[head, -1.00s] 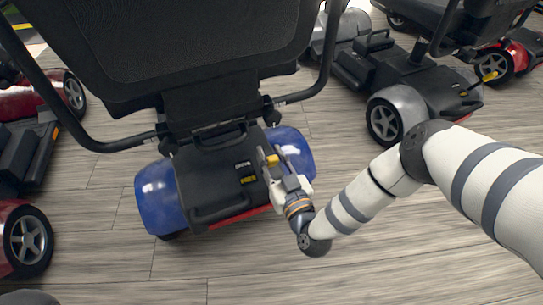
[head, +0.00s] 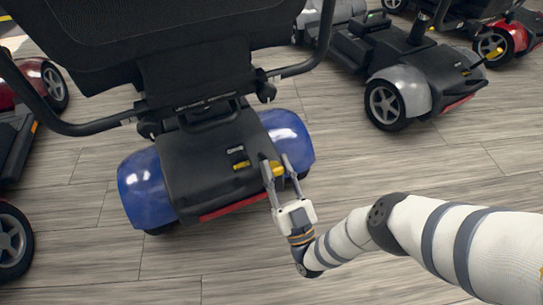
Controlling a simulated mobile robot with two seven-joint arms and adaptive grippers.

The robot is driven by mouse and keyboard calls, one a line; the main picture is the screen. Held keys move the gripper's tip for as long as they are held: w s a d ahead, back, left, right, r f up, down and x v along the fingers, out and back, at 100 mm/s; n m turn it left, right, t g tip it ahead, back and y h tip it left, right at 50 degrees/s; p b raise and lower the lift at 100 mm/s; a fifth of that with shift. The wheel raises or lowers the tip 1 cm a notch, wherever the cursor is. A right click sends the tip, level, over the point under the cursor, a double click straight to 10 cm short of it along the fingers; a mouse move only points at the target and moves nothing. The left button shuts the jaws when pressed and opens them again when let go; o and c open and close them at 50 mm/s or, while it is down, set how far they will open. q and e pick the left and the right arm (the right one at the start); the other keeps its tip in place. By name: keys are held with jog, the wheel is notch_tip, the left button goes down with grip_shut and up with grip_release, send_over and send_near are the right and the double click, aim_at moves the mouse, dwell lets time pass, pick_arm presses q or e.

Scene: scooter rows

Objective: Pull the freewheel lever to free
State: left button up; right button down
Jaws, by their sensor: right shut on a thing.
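The blue scooter's black rear cover (head: 205,165) sits between two blue fenders, below its seat back. Its yellow freewheel lever (head: 278,170) is at the right side of the cover, beside the right blue fender (head: 287,137). My right gripper (head: 280,168) reaches up from below with its fingers on either side of the lever's yellow end and is shut on it. The rest of the lever is hidden by the fingers. Small white and yellow labels (head: 239,158) lie on the cover left of the gripper. My left gripper is not in view.
The large black seat back (head: 165,35) and its armrests overhang the top left. A grey scooter (head: 400,85) stands at upper right, with red scooters at the left and far right. The wood floor (head: 400,165) between them is clear.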

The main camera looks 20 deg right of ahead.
jog(key=shift+s+f+t+b, duration=0.4)
jog(key=shift+f+t+b, duration=0.1)
jog(key=shift+f, duration=0.1)
jog(key=c, duration=1.2)
grip_release()
jog(key=shift+c, duration=0.2)
